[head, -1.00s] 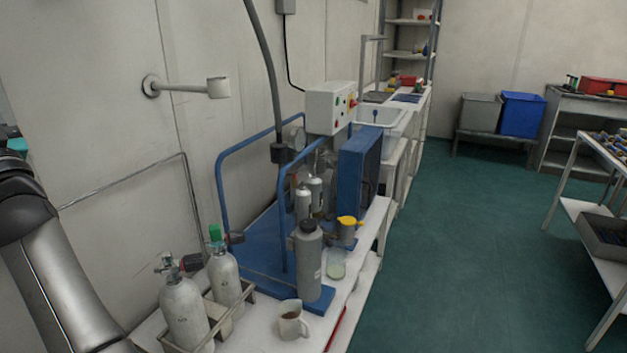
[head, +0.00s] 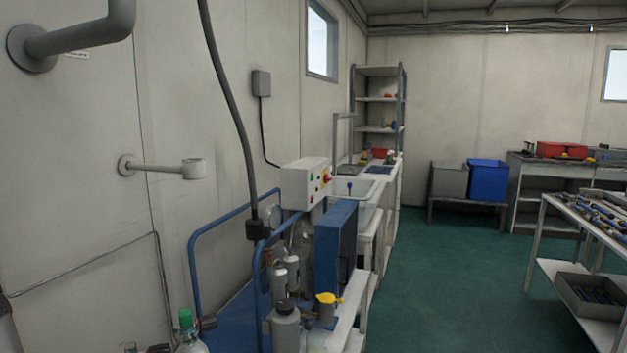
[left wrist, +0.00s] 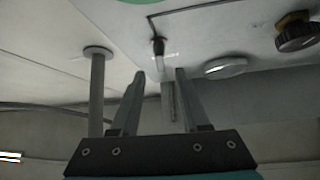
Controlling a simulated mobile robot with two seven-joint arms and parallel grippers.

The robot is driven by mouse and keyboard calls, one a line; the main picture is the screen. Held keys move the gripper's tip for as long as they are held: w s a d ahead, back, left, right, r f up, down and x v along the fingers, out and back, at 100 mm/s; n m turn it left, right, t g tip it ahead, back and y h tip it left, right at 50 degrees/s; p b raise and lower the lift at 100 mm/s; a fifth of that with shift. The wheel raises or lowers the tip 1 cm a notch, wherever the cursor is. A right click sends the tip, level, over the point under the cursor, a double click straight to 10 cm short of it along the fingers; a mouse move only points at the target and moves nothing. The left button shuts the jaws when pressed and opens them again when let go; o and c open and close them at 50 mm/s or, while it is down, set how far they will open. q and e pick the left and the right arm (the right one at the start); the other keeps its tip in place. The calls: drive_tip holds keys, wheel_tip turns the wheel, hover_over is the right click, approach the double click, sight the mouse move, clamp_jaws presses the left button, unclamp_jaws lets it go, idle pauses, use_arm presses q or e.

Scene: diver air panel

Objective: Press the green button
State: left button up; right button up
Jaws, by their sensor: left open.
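A white control box (head: 296,185) stands at the middle of the head view, above the blue-framed panel. Its right-hand face carries small coloured controls, with a green button (head: 312,175) and a larger red knob (head: 326,178). They are small, and fine detail is lost. My left gripper (left wrist: 160,76) shows in the left wrist view with its two fingers apart and nothing between them. The green button cannot be made out in that view. The left gripper is outside the head view, and my right gripper shows nowhere.
A blue tube frame (head: 225,222) and blue panel (head: 335,245) stand below the box. Grey bottles (head: 285,325) and a yellow-topped container (head: 328,300) stand in front. A wall bracket (head: 165,169) and hanging cable (head: 232,125) are to the left.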

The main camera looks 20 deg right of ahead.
clamp_jaws()
idle(0.7)
idle(0.9)
